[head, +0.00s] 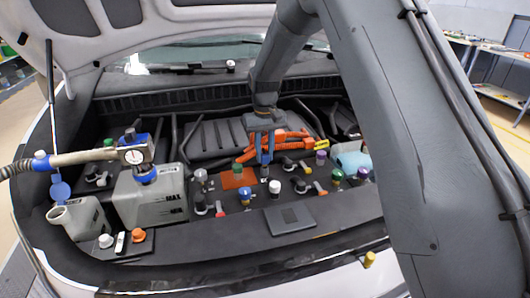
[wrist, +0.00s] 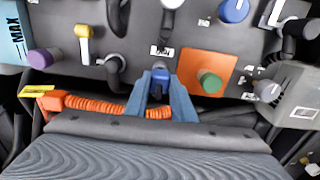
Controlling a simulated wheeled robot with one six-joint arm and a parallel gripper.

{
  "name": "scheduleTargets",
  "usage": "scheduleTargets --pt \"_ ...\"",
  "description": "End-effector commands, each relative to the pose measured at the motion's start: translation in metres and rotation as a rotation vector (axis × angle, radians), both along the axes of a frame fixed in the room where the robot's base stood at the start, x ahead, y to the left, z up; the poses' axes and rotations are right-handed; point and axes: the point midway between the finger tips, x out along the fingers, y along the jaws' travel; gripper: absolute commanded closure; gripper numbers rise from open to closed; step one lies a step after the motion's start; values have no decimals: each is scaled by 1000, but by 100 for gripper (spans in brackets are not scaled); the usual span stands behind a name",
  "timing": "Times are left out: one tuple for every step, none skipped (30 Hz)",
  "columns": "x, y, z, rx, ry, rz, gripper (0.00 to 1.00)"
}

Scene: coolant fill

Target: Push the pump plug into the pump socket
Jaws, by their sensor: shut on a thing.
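My gripper (wrist: 160,80) is shut on a small dark blue plug (wrist: 160,77), which sits between the blue-grey fingertips. In the head view my gripper (head: 265,160) points down over the dark engine-bay panel, just right of the orange plate (head: 232,182). The orange plate (wrist: 207,72) with a green cap (wrist: 210,83) lies right of the fingers in the wrist view. A small white label (wrist: 161,50) is on the panel just beyond the plug. I cannot make out which fitting is the pump socket, and the plug's lower end is hidden.
An orange corrugated cable (wrist: 110,105) runs behind the fingers to an orange connector by a yellow tag (wrist: 37,90). Caps and levers crowd the panel, including a blue knob (wrist: 235,9). A grey tank (head: 150,200) with a hose stands at left.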

Motion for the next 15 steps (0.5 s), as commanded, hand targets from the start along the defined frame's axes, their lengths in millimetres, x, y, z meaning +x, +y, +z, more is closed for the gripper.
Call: scheduleTargets --pt "0 0 -2 0 0 0 99" --pt "0 0 -2 0 0 0 99" --pt "0 0 -3 0 0 0 99" --pt "0 0 -4 0 0 0 99" --pt "0 0 -4 0 0 0 99" --pt "0 0 -5 0 0 0 99" --pt "0 0 -6 0 0 0 99" --pt "0 0 -7 0 0 0 99" --pt "0 0 -8 0 0 0 99" --pt "0 0 -8 0 0 0 99" --pt "0 0 -9 0 0 0 99" --pt "0 0 -10 0 -1 0 99" --pt "0 0 -11 0 -1 0 99" --pt "0 0 -11 0 -1 0 99" --pt "0 0 -12 0 -1 0 99"
